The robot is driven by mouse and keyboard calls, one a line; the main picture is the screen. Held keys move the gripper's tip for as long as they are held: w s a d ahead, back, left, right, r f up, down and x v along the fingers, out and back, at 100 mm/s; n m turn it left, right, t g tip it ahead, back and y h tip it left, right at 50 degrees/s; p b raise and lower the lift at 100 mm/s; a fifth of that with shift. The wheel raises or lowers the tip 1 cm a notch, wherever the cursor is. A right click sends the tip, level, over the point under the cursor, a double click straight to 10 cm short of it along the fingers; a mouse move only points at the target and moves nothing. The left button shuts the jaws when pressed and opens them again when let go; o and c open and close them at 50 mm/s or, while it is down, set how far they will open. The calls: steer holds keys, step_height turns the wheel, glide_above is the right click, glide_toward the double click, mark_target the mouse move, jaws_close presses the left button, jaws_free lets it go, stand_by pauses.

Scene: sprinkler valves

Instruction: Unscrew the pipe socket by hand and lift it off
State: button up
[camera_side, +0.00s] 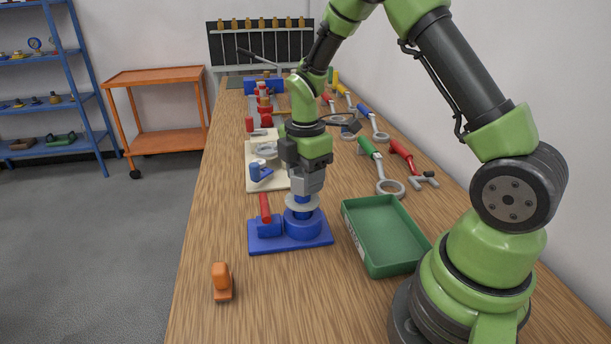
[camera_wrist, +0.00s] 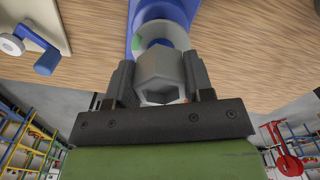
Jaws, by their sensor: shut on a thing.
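The pipe socket (camera_wrist: 160,72) is a grey six-sided piece with an open end, seen between my fingers in the wrist view. My gripper (camera_wrist: 160,85) is shut on it, one finger on each side. In the side view my gripper (camera_side: 305,190) points down above the blue valve body (camera_side: 303,226), and the fingers mostly hide the socket. A pale round flange (camera_side: 290,203) sits just above the blue body; it also shows behind the socket in the wrist view (camera_wrist: 180,35). I cannot tell whether the socket is still touching the valve.
The valve stands on a blue base plate (camera_side: 265,246) with a red-handled lever (camera_side: 265,208) beside it. A green tray (camera_side: 388,235) is close on the right and looks empty. Several wrenches (camera_side: 388,182) lie behind.

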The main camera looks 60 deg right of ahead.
mark_target(299, 176)
steer(key=n, duration=0.6)
steer(key=shift+w, duration=0.2)
steer(key=n, duration=0.3)
steer(key=shift+w+n, duration=0.1)
steer(key=shift+n, duration=0.2)
steer(key=shift+r, duration=2)
steer(key=shift+a, duration=0.1)
steer(key=m, duration=0.2)
steer(key=a+m, duration=0.1)
steer(key=m, duration=0.1)
steer(key=s+a+r+m, duration=0.1)
steer(key=m, duration=0.1)
steer(key=shift+a, duration=0.1)
steer(key=s+a+r+m, duration=0.1)
steer(key=s+a+m, duration=0.2)
steer(key=m, duration=1.4)
steer(key=shift+a+r+m, duration=0.3)
steer(key=shift+a, duration=0.8)
